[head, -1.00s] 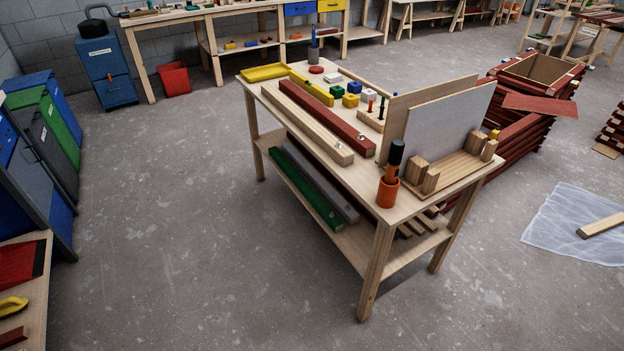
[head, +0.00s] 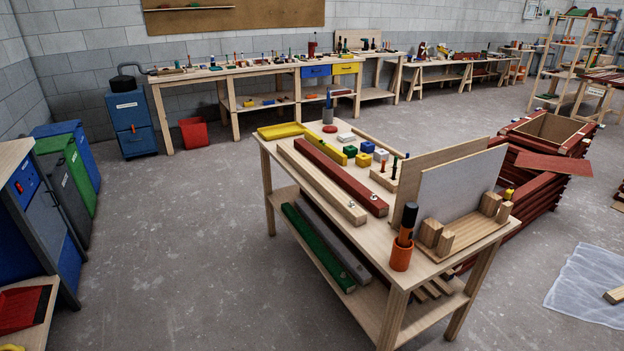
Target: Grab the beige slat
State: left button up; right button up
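The beige slat (head: 319,181) is a long plain wooden batten. It lies flat along the near left edge of the top of the wooden workbench (head: 443,265). A dark red slat (head: 341,177) lies beside it, roughly parallel, on its right. A green slat (head: 315,247) and a grey slat (head: 333,236) lie on the bench's lower shelf. Neither of my grippers shows in the head view.
On the bench top are a yellow tray (head: 281,131), coloured blocks, an orange cup (head: 401,256) with a dark-handled tool, and upright boards (head: 462,186). Red stacked timber (head: 541,184) stands behind on the right. The floor (head: 185,255) left of the bench is clear.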

aim_at(356, 216)
jog(key=i+j+z, duration=0.3)
jog(key=i+j, duration=0.2)
jog(key=i, duration=0.35)
jog(key=i+j+z, duration=0.35)
jog(key=i+j, duration=0.3)
jog(key=i, duration=0.2)
